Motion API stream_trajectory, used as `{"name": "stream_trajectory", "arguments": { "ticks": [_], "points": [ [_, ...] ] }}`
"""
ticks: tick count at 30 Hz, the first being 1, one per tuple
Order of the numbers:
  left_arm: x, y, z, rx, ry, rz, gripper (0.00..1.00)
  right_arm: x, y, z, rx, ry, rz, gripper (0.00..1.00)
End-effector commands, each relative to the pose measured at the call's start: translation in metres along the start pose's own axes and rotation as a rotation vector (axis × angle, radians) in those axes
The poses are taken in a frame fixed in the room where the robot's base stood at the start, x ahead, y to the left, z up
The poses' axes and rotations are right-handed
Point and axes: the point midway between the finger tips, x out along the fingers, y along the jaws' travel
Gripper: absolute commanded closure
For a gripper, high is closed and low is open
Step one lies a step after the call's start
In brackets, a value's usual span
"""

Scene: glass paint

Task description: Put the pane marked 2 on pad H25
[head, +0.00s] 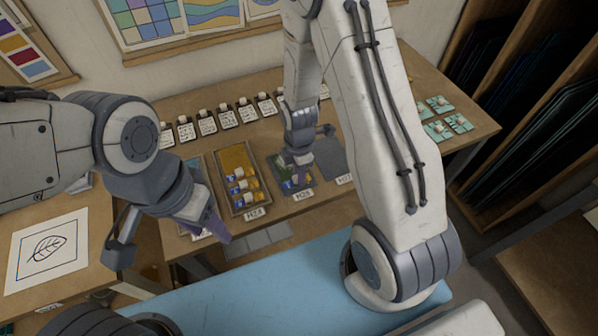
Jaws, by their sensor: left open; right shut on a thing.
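My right gripper (303,168) reaches down over a dark pad (280,188) on the back table. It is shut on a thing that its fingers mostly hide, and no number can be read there. I cannot tell whether the held thing touches the pad. My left gripper (168,236) is open and empty, in front of the table's left end.
A tray (220,178) left of that pad holds an amber sheet and small blue-and-yellow labelled things. A bare grey pad (333,158) lies to its right. Several tagged cards (208,122) line the back. Teal pieces (440,104) lie at right. A leaf drawing (46,249) lies at left.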

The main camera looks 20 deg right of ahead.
Motion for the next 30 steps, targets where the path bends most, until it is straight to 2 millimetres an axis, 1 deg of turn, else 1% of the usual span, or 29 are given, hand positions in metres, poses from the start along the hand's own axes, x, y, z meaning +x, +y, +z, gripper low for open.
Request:
{"name": "stream_trajectory", "arguments": {
  "ticks": [7, 8, 9, 10, 19, 22, 23, 26, 30],
  "points": [
    [0.004, 0.0, 0.0, 0.0, 0.0, 0.0, 0.5, 0.004, 0.0, 0.0, 0.0, 0.0, 0.0, 1.0],
    [0.004, 0.0, 0.0, 0.0, 0.0, 0.0, 0.5, 0.004, 0.0, 0.0, 0.0, 0.0, 0.0, 0.7],
    [0.003, 0.0, 0.0, 0.0, 0.0, 0.0, 0.5, 0.003, 0.0, 0.0, 0.0, 0.0, 0.0, 0.54],
    [0.003, 0.0, 0.0, 0.0, 0.0, 0.0, 0.5, 0.003, 0.0, 0.0, 0.0, 0.0, 0.0, 0.44],
    [0.002, 0.0, 0.0, 0.0, 0.0, 0.0, 0.5, 0.002, 0.0, 0.0, 0.0, 0.0, 0.0, 0.44],
    [-0.002, 0.0, 0.0, 0.0, 0.0, 0.0, 0.5, -0.004, 0.0, 0.0, 0.0, 0.0, 0.001, 0.44],
    [0.001, 0.0, 0.0, 0.0, 0.0, 0.0, 0.5, -0.004, 0.001, 0.0, 0.0, 0.0, 0.003, 0.44],
    [0.004, 0.0, 0.0, 0.0, 0.0, 0.0, 0.5, -0.015, 0.002, 0.0, 0.0, 0.0, 0.006, 0.44],
    [0.009, -0.001, 0.001, 0.001, 0.0, 0.0, 0.5, -0.04, 0.002, 0.0, 0.0, 0.0, 0.009, 0.44]
  ]
}}
